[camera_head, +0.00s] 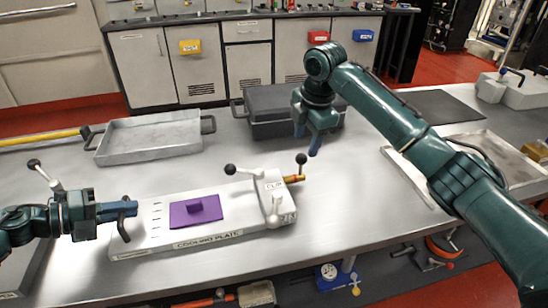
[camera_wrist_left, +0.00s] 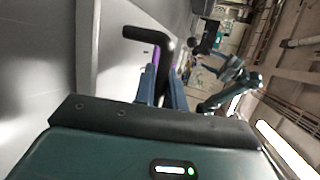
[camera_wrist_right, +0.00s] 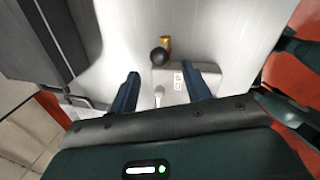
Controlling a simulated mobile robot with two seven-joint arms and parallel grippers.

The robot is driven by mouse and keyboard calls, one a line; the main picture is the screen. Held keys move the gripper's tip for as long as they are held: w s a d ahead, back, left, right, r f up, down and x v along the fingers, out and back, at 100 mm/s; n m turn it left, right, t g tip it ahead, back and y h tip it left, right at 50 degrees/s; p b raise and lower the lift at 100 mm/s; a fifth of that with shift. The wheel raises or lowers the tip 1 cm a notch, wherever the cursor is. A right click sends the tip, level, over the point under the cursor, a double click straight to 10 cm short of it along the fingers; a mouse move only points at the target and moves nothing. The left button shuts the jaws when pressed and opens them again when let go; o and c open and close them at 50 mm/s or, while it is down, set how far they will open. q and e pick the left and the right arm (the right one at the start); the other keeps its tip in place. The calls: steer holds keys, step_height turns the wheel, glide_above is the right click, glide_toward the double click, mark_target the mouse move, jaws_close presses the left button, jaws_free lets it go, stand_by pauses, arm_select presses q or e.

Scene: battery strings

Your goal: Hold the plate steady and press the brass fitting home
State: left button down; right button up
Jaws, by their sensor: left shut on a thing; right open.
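The white cooling plate (camera_head: 160,247) lies on the metal bench, a purple pad (camera_head: 183,216) on its top. My left gripper (camera_head: 130,208) is shut on the black handle (camera_head: 121,230) at the plate's left end; the handle also shows between the fingers in the left wrist view (camera_wrist_left: 150,36). The brass fitting (camera_head: 294,179) sticks out of the block at the plate's right end; how deep it sits I cannot tell. It also shows in the right wrist view (camera_wrist_right: 166,43). My right gripper (camera_head: 307,143) is open and empty, above and behind the fitting.
Black-knobbed levers (camera_head: 301,160) stand by the fitting and at the plate's back edge. A dark case (camera_head: 270,112) stands behind, near my right gripper. A grey tray (camera_head: 150,140) lies at the back left, another tray (camera_head: 500,150) at the right. Bench between plate and right tray is clear.

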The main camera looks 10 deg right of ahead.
mark_target(302, 155)
steer(key=f, duration=0.3)
steer(key=w+f, duration=0.1)
steer(key=f, duration=0.3)
steer(key=shift+w+a+f, duration=0.15)
steer(key=shift+w+a, duration=0.05)
steer(key=shift+c, duration=0.3)
jaws_close()
